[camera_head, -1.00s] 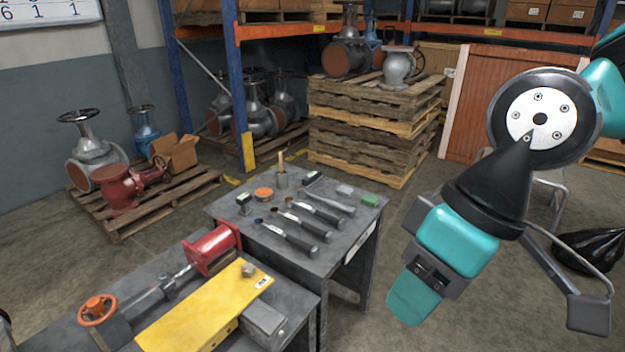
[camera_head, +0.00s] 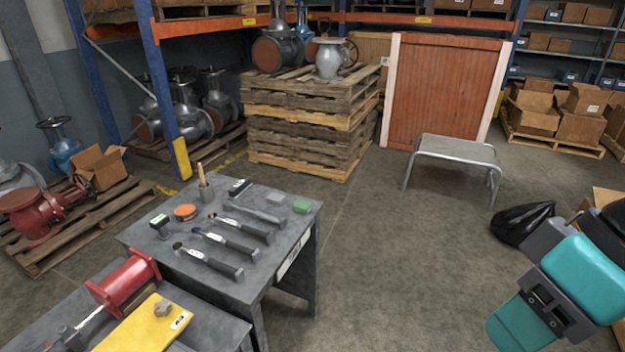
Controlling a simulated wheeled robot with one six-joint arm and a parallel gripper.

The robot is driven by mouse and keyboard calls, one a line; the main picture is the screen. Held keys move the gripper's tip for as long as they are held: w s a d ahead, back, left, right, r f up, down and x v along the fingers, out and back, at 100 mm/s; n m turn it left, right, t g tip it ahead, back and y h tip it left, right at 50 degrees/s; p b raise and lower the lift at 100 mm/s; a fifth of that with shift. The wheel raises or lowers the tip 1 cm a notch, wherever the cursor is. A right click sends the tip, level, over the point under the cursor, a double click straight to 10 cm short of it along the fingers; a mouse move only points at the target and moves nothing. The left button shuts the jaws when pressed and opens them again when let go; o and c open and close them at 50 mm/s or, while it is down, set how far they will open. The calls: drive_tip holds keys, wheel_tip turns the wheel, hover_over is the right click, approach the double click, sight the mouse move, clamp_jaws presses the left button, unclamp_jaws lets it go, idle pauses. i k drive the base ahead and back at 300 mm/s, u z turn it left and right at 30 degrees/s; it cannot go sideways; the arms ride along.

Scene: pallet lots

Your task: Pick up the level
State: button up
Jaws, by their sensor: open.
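The small grey table (camera_head: 262,268) carries several tools. A small dark block with a pale green top (camera_head: 159,222) stands near its left edge and may be the level. Another dark block with a light face (camera_head: 240,187) lies at the back, so I cannot tell for sure which is the level.
A metal stool (camera_head: 455,150) and black bag (camera_head: 522,222) stand right; floor between is clear.

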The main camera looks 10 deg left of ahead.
sight(244, 184)
drive_tip(key=z, duration=0.2)
drive_tip(key=i, duration=2.9)
drive_tip(key=u, duration=3.7)
drive_tip(key=i, duration=0.5)
drive_tip(key=z, duration=0.05)
